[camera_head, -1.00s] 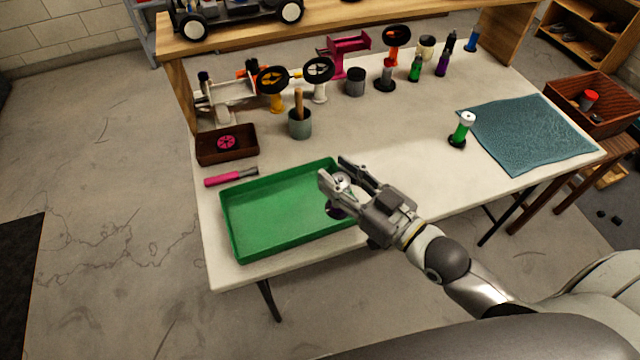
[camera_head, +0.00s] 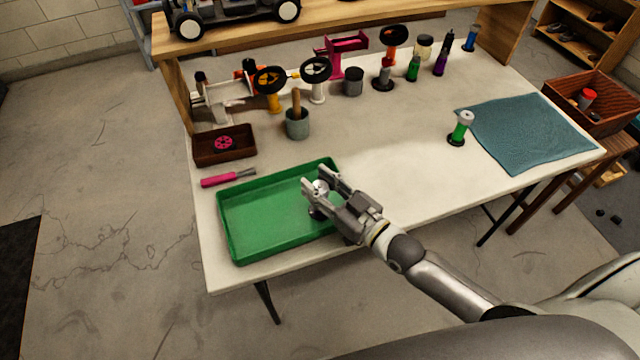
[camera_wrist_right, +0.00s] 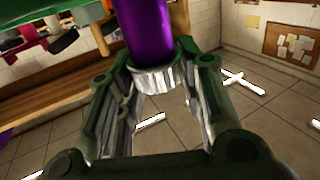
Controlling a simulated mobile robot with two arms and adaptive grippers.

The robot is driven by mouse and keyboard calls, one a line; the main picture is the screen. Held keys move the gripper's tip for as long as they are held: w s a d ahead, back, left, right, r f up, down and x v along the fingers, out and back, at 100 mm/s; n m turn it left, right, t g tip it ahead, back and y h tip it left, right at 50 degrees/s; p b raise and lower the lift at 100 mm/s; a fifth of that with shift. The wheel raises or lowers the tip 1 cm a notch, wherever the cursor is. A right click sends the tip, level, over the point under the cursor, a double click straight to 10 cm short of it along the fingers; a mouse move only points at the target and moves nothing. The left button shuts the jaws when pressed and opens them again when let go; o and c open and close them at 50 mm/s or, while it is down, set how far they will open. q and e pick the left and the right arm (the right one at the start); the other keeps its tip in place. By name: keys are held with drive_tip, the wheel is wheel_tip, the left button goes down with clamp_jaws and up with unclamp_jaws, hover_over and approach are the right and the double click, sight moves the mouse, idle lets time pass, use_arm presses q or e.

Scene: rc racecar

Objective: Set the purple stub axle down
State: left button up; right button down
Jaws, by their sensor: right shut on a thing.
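My right gripper (camera_head: 318,187) is over the right part of the green tray (camera_head: 228,224) in the head view. It is shut on the purple stub axle, which shows in the right wrist view as a purple shaft (camera_wrist_right: 146,32) with a silver ribbed collar between the fingers. The visible tray floor is bare. My left gripper is not in view.
A pink-handled tool (camera_head: 222,179) and a brown box (camera_head: 216,158) lie beyond the tray's left end. Several car parts line the table's back. The table's middle is clear.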

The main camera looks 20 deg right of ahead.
drive_tip(key=shift+f, duration=0.1)
drive_tip(key=c, duration=1)
unclamp_jaws()
drive_tip(key=shift+r, duration=0.25)
drive_tip(key=shift+s+d+f, duration=0.15)
drive_tip(key=shift+s+f, duration=0.05)
drive_tip(key=shift+s, duration=0.1)
drive_tip(key=b+v, duration=0.1)
drive_tip(key=v, duration=1)
drive_tip(key=shift+s+r, duration=0.1)
drive_tip(key=shift+s, duration=0.05)
